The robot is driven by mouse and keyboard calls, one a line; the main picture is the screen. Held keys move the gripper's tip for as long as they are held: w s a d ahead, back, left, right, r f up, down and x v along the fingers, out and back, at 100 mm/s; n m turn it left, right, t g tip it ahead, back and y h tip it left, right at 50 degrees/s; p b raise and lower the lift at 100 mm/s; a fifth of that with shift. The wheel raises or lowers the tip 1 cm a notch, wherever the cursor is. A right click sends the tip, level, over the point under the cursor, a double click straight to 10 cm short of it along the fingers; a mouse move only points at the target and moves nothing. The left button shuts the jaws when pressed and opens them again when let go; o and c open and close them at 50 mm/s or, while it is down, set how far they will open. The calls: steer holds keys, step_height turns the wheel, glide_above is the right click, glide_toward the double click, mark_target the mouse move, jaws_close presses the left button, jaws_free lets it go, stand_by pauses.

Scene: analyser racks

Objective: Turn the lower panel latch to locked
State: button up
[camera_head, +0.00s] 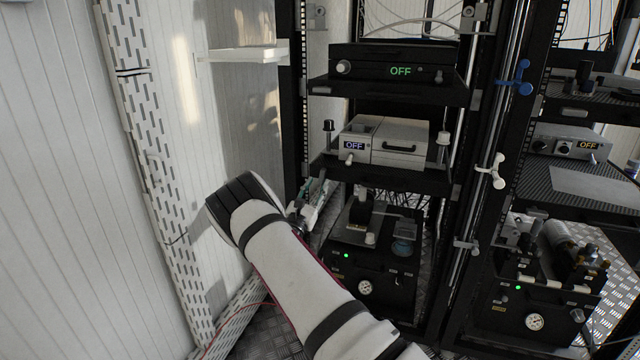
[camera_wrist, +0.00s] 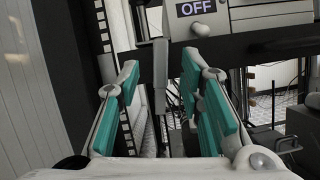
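My gripper (camera_head: 315,197) is at the left post of the middle rack, just below the shelf with the grey OFF box. In the wrist view its two teal-padded fingers (camera_wrist: 169,88) are apart. My gripper hides this spot in the head view. A blue handle (camera_head: 520,78) and a white handle (camera_head: 495,171) sit on the right post, away from my gripper.
The grey OFF box (camera_head: 398,142) stands on the shelf (camera_head: 390,178) just above my gripper. A lower unit (camera_head: 368,287) with a gauge and green light is below right. A perforated column (camera_head: 150,170) and white wall are to the left. A second rack stands at right.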

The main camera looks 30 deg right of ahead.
mark_target(321, 178)
steer(key=shift+b+x, duration=0.4)
steer(key=shift+x, duration=1.55)
steer(key=shift+c, duration=0.5)
steer(key=shift+s, duration=0.1)
jaws_close()
